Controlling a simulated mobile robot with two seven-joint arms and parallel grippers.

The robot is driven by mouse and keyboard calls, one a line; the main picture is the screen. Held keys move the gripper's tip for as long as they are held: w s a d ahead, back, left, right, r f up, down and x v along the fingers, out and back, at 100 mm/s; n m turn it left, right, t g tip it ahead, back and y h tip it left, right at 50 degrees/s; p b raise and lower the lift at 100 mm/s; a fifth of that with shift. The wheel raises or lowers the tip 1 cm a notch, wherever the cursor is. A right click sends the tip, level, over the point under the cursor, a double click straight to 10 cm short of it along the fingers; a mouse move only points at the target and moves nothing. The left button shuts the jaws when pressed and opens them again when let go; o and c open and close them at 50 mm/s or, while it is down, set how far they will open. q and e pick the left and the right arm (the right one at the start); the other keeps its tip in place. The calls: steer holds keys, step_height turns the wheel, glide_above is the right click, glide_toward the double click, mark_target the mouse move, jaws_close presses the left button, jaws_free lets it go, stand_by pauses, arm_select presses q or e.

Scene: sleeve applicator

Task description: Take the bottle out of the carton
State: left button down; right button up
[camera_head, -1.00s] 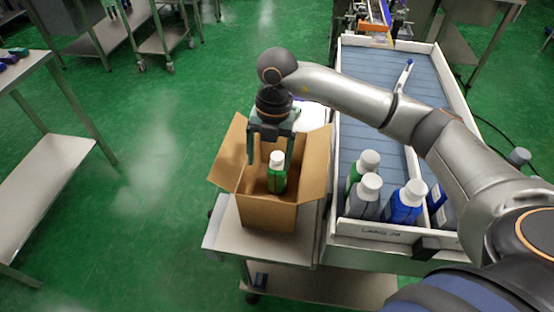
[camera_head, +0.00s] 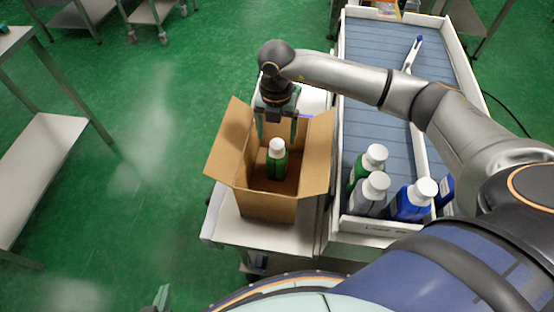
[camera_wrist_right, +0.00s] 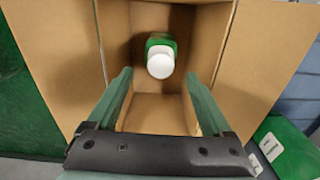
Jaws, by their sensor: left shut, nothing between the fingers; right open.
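The bottle (camera_head: 277,164) is green with a white cap and stands upright inside the open brown carton (camera_head: 268,207). In the right wrist view the bottle (camera_wrist_right: 161,55) shows from above, its white cap towards the camera, ahead of the fingertips. My right gripper (camera_head: 277,136) is open and empty over the carton, just behind and above the cap; its fingers (camera_wrist_right: 158,80) are spread wider than the cap. My left gripper (camera_head: 161,297) barely shows at the bottom edge; it is shut and empty. The bottle's base is hard to make out.
The carton's flaps (camera_head: 231,124) stand spread on both sides. The carton sits on a small metal table (camera_head: 226,222). Right of it, a conveyor (camera_head: 375,90) with raised white walls holds several bottles (camera_head: 413,201). Green floor lies open at left.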

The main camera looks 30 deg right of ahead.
mark_target(277, 143)
step_height(277, 143, down, 5)
steer(key=shift+d+f+p, duration=0.1)
steer(key=shift+p, duration=0.3)
steer(key=shift+c, duration=0.2)
jaws_close()
stand_by(0.3)
stand_by(0.7)
